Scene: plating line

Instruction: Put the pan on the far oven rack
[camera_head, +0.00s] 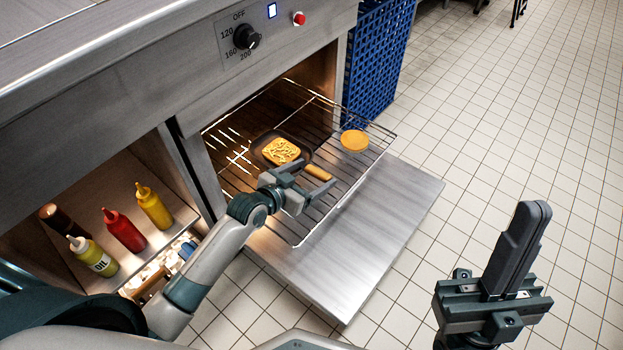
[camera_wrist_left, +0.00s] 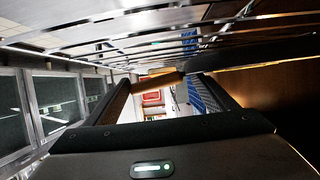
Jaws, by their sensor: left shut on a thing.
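The dark pan (camera_head: 262,141) holds a slice of toast (camera_head: 281,151) with a yellow topping. It is on or just above the wire oven rack (camera_head: 300,243), inside the oven opening; I cannot tell if it touches the wires. Its orange-brown handle (camera_head: 318,173) points toward the front right. My left gripper (camera_head: 314,175) is shut on this handle, which also shows between its fingers in the left wrist view (camera_wrist_left: 158,81). My right gripper (camera_head: 528,222) is raised at the lower right, fingers together and empty, away from the oven.
The oven door (camera_head: 385,215) is folded down flat below the rack. A round golden piece (camera_head: 354,140) lies at the rack's right. Red (camera_head: 124,231), yellow (camera_head: 153,206) and oil (camera_head: 93,257) bottles stand on a left shelf. A blue crate stack (camera_head: 379,60) stands right of the oven.

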